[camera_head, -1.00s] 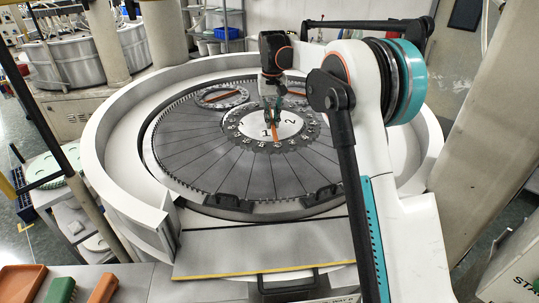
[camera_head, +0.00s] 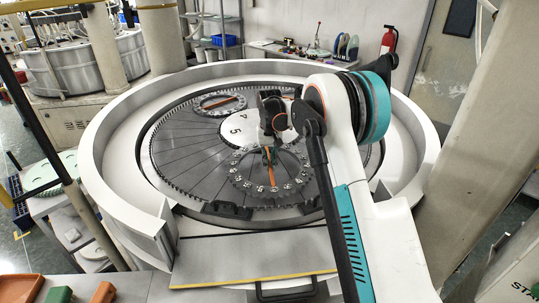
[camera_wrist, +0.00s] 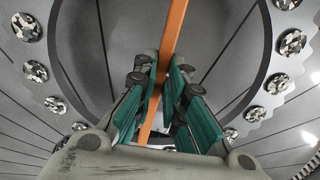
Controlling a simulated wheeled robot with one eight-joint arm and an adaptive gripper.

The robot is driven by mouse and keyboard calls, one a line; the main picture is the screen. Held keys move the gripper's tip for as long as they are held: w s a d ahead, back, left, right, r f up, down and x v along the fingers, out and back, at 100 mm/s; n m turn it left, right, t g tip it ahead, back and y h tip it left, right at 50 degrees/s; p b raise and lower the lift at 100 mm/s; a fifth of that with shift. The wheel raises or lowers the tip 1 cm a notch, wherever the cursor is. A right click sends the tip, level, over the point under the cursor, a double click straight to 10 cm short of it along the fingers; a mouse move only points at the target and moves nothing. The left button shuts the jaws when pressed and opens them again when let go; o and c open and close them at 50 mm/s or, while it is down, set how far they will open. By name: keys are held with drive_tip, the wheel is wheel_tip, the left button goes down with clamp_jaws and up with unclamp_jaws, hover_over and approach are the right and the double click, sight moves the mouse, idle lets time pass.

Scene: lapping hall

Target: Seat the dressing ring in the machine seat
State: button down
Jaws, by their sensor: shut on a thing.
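The dressing ring (camera_head: 236,171), a toothed grey ring with round studs and an orange crossbar (camera_head: 271,180), is over the front part of the dark segmented lapping plate (camera_head: 180,150). My gripper (camera_head: 268,155) points down at its middle and is shut on the crossbar. In the wrist view the teal fingers (camera_wrist: 162,105) press on both sides of the orange bar (camera_wrist: 174,28), and the ring's studded rim (camera_wrist: 285,75) shows left and right. I cannot tell whether the ring touches the plate. No seat is clearly distinguishable; my arm hides the plate's right part.
A second studded ring with an orange bar (camera_head: 218,104) lies at the back left of the plate. A white numbered hub (camera_head: 237,130) is at the plate's middle. A high white rim (camera_head: 98,150) surrounds the machine. A black block (camera_head: 226,210) sits at the front edge.

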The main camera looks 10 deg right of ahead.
sight(270, 164)
drive_tip(key=shift+f, duration=2.15)
drive_tip(key=shift+f, duration=0.1)
drive_tip(key=c, duration=1.7)
unclamp_jaws()
drive_tip(key=shift+s, duration=0.1)
drive_tip(key=shift+o, duration=0.2)
